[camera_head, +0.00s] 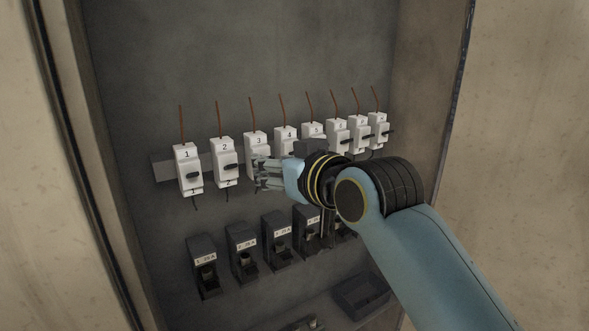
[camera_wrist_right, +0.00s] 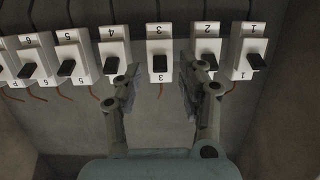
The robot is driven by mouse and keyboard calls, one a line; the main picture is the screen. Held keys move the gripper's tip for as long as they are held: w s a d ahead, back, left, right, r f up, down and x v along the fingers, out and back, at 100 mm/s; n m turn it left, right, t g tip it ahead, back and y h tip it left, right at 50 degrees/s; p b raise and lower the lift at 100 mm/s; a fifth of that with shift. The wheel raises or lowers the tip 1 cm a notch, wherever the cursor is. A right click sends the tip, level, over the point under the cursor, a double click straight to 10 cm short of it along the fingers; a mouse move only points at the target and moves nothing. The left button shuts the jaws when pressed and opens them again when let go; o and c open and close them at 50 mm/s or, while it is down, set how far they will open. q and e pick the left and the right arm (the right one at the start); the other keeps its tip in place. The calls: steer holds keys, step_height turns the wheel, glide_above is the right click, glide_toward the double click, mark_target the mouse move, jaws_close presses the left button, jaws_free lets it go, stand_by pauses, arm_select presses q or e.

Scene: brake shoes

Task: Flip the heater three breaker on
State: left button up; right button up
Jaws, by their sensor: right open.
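The white breaker labelled 3 (camera_head: 257,140) stands in the upper row of the panel, with its lower part hidden by my gripper in the head view. In the right wrist view, which is upside down, breaker 3 (camera_wrist_right: 160,47) is near the middle, with its black lever (camera_wrist_right: 159,63) showing. My right gripper (camera_head: 261,174) is at the lower front of this breaker. In the wrist view the right gripper's fingers (camera_wrist_right: 160,80) are spread apart and empty, one on either side of breaker 3's column. Whether they touch anything I cannot tell. My left gripper is not in view.
Breaker 1 (camera_head: 188,168) and breaker 2 (camera_head: 225,157) stand to the left, and breaker 4 (camera_head: 286,138) and more to the right. One finger is close to breaker 2 in the wrist view. Black fuse holders (camera_head: 242,252) form a lower row. Cabinet walls flank the panel.

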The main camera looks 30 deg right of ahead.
steer(key=v, duration=1)
steer(key=shift+s+r, duration=0.1)
